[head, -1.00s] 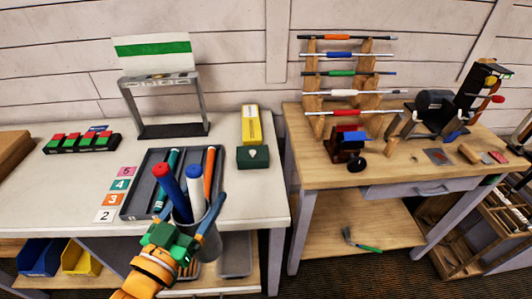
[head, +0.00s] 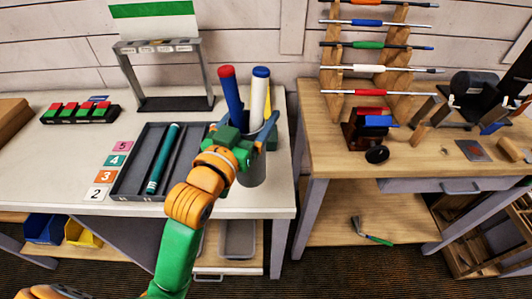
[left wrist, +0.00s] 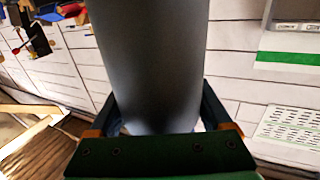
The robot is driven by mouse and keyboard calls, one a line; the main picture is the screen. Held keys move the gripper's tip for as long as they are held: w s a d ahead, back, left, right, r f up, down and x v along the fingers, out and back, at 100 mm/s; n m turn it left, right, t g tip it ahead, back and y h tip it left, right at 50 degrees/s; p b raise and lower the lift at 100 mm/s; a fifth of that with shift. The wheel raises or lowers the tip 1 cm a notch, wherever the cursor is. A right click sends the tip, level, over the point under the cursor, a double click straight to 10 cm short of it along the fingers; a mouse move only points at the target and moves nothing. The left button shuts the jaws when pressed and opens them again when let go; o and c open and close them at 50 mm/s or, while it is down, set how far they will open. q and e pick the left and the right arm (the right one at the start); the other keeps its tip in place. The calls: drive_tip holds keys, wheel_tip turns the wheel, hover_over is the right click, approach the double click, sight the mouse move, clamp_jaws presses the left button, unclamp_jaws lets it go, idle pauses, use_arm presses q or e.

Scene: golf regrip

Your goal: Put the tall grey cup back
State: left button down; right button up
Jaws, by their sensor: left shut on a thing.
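The tall grey cup (head: 252,173) is upright over the right part of the white table. It holds a blue club grip with a red end (head: 231,95) and a white one with a blue end (head: 260,95). My left gripper (head: 250,138) is shut around the cup's upper part. In the left wrist view the cup's grey wall (left wrist: 152,60) fills the middle, between the fingers. I cannot tell whether the cup's base touches the table. My right gripper is out of view.
A dark tray (head: 124,186) with a teal grip (head: 163,158) lies left of the cup, partly hidden by my arm. A metal frame (head: 209,80) stands behind. The wooden bench (head: 330,150) is at right.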

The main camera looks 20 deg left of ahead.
use_arm(q)
drive_tip(key=w+d+f, duration=0.1)
drive_tip(key=w+f, duration=0.3)
drive_tip(key=f, duration=0.4)
drive_tip(key=shift+w+f, duration=0.15)
drive_tip(key=shift+f, duration=0.15)
drive_tip(key=shift+d, duration=0.1)
drive_tip(key=shift+f, duration=0.15)
unclamp_jaws()
